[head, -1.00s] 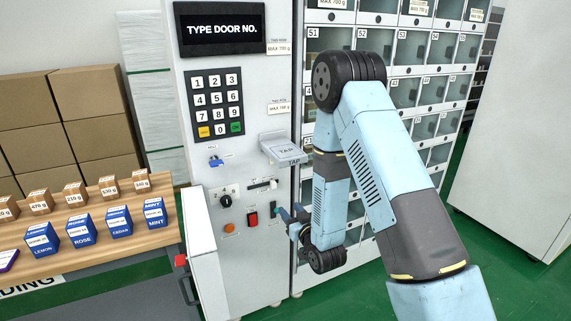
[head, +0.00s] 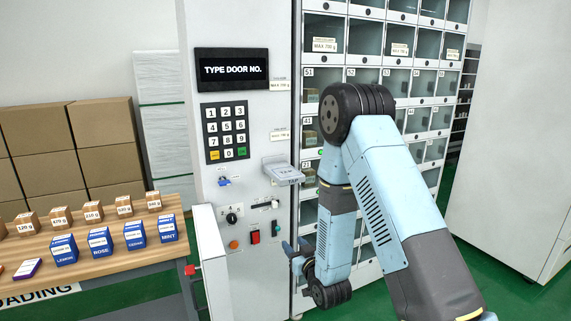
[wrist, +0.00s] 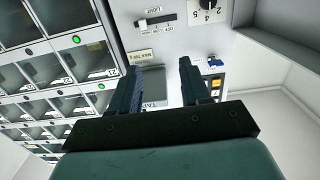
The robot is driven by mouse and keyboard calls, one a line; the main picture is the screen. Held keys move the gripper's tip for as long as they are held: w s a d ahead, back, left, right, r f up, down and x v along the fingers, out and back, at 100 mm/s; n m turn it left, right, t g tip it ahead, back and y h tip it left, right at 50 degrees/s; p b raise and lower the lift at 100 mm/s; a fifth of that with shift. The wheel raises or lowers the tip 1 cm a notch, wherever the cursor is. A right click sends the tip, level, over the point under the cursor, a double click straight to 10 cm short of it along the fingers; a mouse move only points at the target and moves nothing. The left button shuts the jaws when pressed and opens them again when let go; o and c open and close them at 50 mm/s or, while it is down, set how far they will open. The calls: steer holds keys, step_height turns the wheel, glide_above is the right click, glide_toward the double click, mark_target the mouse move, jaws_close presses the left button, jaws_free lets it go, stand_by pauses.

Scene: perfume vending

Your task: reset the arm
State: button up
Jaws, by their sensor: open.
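My light blue and grey arm stands on the right side of the head view, bent at the elbow in front of the locker doors. My gripper (head: 297,254) hangs low in front of the machine's panel, right of the red switch. In the wrist view my gripper (wrist: 160,82) shows two dark fingers spread apart with nothing between them. The grey tray (wrist: 152,90) on the panel shows behind the fingers. In the head view this tray (head: 284,171) sits above my gripper. I cannot tell whether the fingers touch anything.
The vending machine has a keypad (head: 227,132), a display (head: 232,69) reading "TYPE DOOR NO." and a red switch (head: 255,237). Locker doors (head: 365,79) stand behind my arm. A wooden table (head: 115,253) at left holds blue boxes and small brown boxes. Green floor lies at right.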

steer(key=s+d+r+m+g+h, duration=0.1)
steer(key=s+d+r+g+h, duration=0.15)
steer(key=d+r, duration=0.55)
steer(key=s+d+r+m+g+h, duration=0.1)
steer(key=s+d+r+g+h, duration=0.2)
steer(key=r, duration=0.9)
steer(key=s+d+r+m+g, duration=0.1)
steer(key=s+d+r, duration=0.2)
steer(key=s, duration=0.6)
steer(key=s+d+r+m+g+h, duration=0.1)
steer(key=s+d+r+g, duration=0.1)
steer(key=s, duration=0.7)
steer(key=s+d+r+m+g+h, duration=0.1)
steer(key=s+d+r, duration=0.3)
steer(key=s, duration=0.4)
steer(key=shift+s+d+r+g, duration=0.2)
steer(key=shift+s+r+g, duration=0.25)
steer(key=shift+r, duration=0.1)
steer(key=shift+w, duration=0.1)
stand_by(2.7)
